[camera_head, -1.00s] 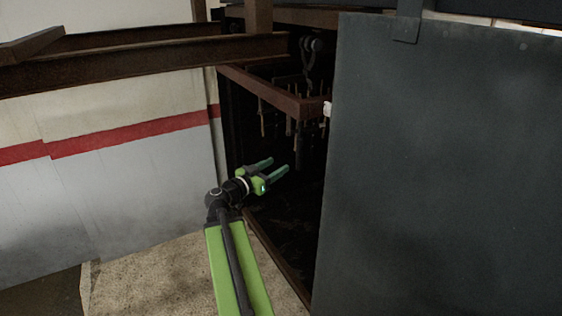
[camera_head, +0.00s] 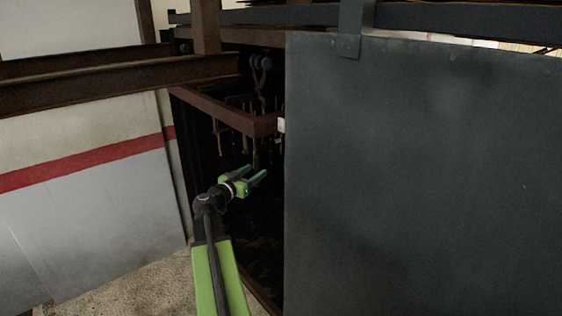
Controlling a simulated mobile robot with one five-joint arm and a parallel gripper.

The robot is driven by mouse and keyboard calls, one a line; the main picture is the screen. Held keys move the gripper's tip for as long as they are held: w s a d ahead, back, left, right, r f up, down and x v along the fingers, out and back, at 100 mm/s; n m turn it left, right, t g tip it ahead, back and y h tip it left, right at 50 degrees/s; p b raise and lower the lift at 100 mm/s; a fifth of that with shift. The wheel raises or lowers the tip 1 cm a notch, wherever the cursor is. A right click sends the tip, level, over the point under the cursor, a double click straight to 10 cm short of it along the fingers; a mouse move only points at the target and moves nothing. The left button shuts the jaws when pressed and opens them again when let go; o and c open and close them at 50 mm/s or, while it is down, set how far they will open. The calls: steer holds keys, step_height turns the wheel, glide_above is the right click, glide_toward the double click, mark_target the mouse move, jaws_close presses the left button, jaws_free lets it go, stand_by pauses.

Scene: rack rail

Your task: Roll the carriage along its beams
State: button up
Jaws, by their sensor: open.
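A dark, rusty beam (camera_head: 120,84) runs in from the left at the top and ends at a dark opening. A wheeled hanger (camera_head: 261,64) with a hook below it shows just past the beam's end. A reddish-brown frame (camera_head: 222,110), apparently part of the carriage, hangs at the hook, with several thin rods (camera_head: 220,142) hanging from it. I cannot tell how the wheels sit on the beams. My gripper (camera_head: 258,174) is open and empty, below the frame's near corner. It appears apart from the frame; the depth between them is unclear.
A large dark grey panel (camera_head: 420,180) stands close on the right and hides the right part of the opening. A white wall with a red stripe (camera_head: 80,163) stands on the left. A patch of speckled floor (camera_head: 130,285) is free at the lower left.

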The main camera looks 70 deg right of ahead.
steer(key=shift+x, duration=1.2)
steer(key=shift+c, duration=0.3)
steer(key=shift+w, duration=0.1)
jaws_close()
